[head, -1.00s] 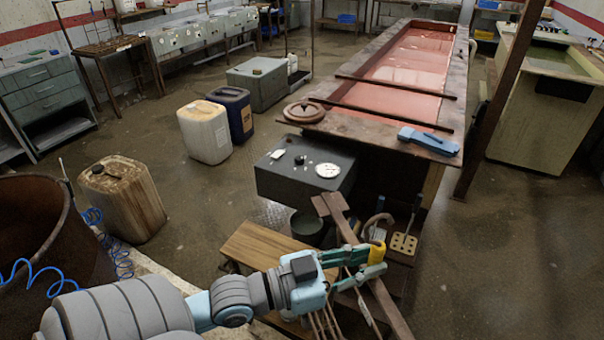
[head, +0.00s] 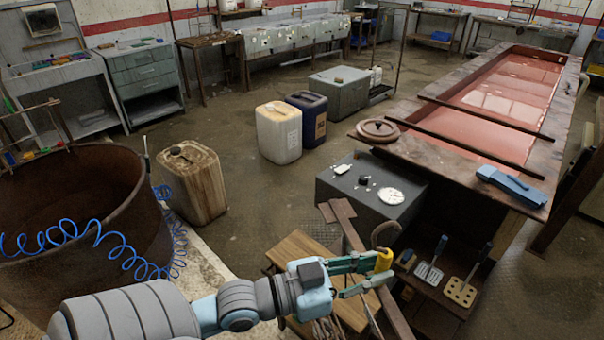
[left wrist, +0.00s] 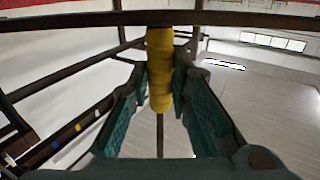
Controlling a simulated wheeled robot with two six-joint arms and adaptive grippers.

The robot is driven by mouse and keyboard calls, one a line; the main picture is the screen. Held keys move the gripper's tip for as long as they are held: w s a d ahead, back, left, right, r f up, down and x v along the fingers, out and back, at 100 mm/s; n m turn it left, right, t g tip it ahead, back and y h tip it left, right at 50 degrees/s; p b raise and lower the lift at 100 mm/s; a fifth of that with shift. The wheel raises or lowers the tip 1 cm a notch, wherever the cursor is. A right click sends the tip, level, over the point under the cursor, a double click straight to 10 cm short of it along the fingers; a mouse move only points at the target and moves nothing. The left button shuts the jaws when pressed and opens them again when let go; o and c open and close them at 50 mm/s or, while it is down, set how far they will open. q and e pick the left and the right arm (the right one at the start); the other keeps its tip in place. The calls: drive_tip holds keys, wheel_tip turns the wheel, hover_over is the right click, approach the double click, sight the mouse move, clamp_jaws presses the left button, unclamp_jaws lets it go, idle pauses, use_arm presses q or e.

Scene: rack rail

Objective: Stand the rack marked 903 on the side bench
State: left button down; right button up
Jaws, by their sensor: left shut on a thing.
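My left gripper (head: 384,270) is shut on a yellow grip (head: 383,260) with a dark hook above it. In the left wrist view the yellow grip (left wrist: 160,70) stands upright between the green fingers, with a thin rod below it. I take it for the rack's handle; no 903 can be read, and the rest of the rack is mostly hidden by my gripper or below the picture. A wooden-topped bench (head: 297,246) lies low beside and behind my left gripper; I cannot tell whether it is the side bench. My right gripper is not in view.
A dark rail (head: 347,226) runs close by my gripper. A shelf with slotted tools (head: 462,290) is to the right, below the long red-filled tank (head: 500,95). A rusty drum (head: 75,215) with a blue coiled hose (head: 120,245) stands left. Open floor lies beyond.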

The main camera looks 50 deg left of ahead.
use_arm(q)
drive_tip(key=w+a+n+t+y+b, duration=0.2)
drive_tip(key=w+a+n+y, duration=0.15)
drive_tip(key=w+a, duration=0.85)
drive_tip(key=w+a+r+n+y+b, duration=0.25)
drive_tip(key=w+a+r+y, duration=0.35)
drive_tip(key=w+a, duration=0.3)
wheel_tip(320, 180, down, 20)
drive_tip(key=s+a+b, duration=0.1)
drive_tip(key=b, duration=0.4)
drive_tip(key=shift+a, duration=0.25)
drive_tip(key=shift+f+b, duration=0.2)
drive_tip(key=shift+b, duration=0.1)
drive_tip(key=c, duration=1.5)
unclamp_jaws()
